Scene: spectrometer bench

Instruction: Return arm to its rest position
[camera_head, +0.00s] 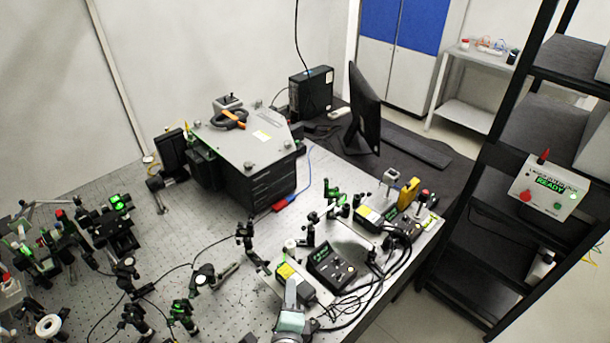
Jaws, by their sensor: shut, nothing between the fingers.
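A grey, rounded piece at the bottom edge (290,318) looks like part of my arm. It shows low in the head view, over or beside the front of the optical bench (225,300). I see nothing held. The rest of the arm is outside the picture.
Small black instrument boxes (330,267) and loose cables crowd the area near the arm piece. Optical mounts (203,277) stand to its left. A large grey-topped housing (240,146) stands behind. A black shelf rack with a READY panel (546,188) is at right.

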